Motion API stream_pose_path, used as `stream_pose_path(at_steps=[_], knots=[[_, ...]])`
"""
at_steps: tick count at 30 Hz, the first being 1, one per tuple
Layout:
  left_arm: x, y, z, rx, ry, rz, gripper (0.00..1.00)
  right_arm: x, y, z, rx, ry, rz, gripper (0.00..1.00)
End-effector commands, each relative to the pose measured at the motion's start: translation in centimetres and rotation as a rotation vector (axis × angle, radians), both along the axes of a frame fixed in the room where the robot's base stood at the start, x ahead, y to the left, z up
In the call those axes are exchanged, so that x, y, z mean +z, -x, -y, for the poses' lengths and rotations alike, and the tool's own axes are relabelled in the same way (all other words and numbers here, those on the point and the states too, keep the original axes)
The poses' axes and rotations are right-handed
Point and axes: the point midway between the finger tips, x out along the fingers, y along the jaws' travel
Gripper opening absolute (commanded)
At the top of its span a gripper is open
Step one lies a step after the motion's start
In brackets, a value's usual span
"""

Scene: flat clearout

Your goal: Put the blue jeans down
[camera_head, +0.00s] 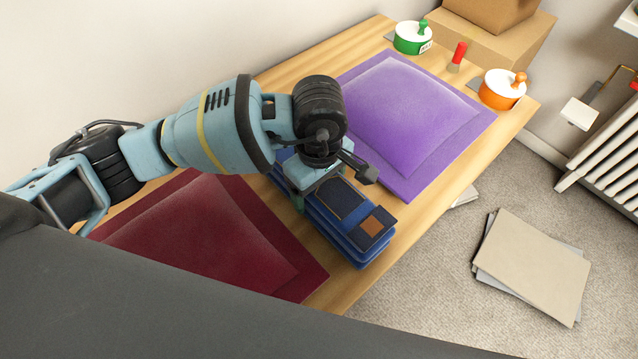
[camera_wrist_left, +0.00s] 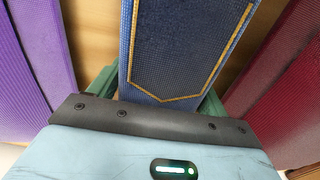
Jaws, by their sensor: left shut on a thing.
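The blue jeans (camera_head: 372,243) are a folded bundle with an orange-brown patch, between the purple cloth and the dark red cloth. My left gripper (camera_head: 318,190) points down over their wall-side end and is shut on them. In the left wrist view, the jeans (camera_wrist_left: 185,45) with an orange seam run between the green fingers of the gripper (camera_wrist_left: 158,95). The bundle is at or very near the wooden table top (camera_head: 345,285); I cannot tell whether it touches. My gripper hides part of the jeans. My right gripper is not in view.
A purple folded cloth (camera_head: 405,120) lies beyond the jeans and a dark red one (camera_head: 190,240) on the near side. A green round tin (camera_head: 410,40), a red-handled stamp (camera_head: 457,58) and an orange tin (camera_head: 500,90) stand at the far end. Flat sheets (camera_head: 530,265) lie on the floor.

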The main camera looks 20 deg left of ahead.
Motion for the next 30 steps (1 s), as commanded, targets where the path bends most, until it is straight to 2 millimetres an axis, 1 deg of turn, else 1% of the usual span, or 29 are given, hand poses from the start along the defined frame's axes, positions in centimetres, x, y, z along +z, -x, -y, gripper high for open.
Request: stream_pose_path(at_steps=[5,6,10,11,19,23,26,30], knots=[[-0.3,0.0,0.0,0.0,0.001,0.0,0.36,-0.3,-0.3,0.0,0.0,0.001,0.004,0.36],[-0.4,0.0,0.0,0.0,-0.001,-0.001,0.8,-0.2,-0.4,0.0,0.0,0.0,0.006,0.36],[-0.3,0.0,0.0,0.0,0.0,0.0,0.97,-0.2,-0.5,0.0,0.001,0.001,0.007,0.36],[-0.3,0.0,0.0,0.0,0.0,0.0,0.99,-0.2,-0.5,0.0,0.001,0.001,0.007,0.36],[-0.2,0.0,0.0,0.0,0.0,0.0,0.99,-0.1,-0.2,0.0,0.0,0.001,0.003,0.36],[0.5,-0.1,0.0,0.0,0.002,0.003,0.99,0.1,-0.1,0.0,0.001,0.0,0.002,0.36],[1.9,-0.1,0.0,0.0,0.001,0.003,0.99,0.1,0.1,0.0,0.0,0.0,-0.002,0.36],[4.7,-0.1,0.0,0.0,0.002,0.005,0.99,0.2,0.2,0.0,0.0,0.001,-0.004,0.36]])
